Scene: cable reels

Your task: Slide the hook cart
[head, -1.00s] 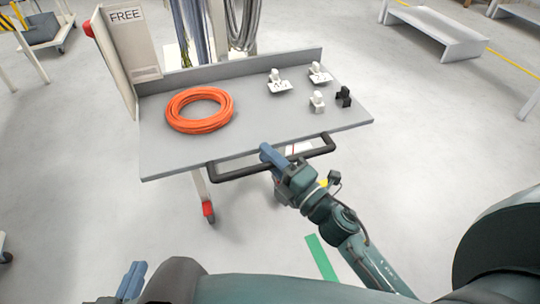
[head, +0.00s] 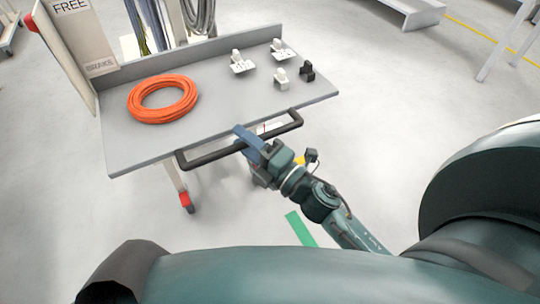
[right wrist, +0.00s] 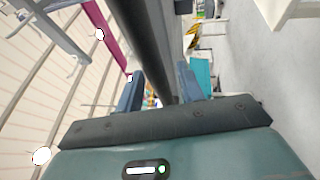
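The hook cart (head: 215,118) is a grey-topped trolley with a black bar handle (head: 200,161) along its near edge. My right gripper (head: 249,143) is at the middle of that handle, its blue fingers crossing the bar. In the right wrist view the dark bar (right wrist: 153,45) runs between the two spread fingers (right wrist: 160,88), with a gap seeming to show beside it; a firm hold is not visible. My left gripper is not in view.
An orange cable coil (head: 162,99), several white fittings (head: 242,64) and a black fitting (head: 307,71) rest on the cart top. A panel marked FREE and BRAKE (head: 78,40) stands at its left end. A red-and-white leg (head: 184,199) shows below.

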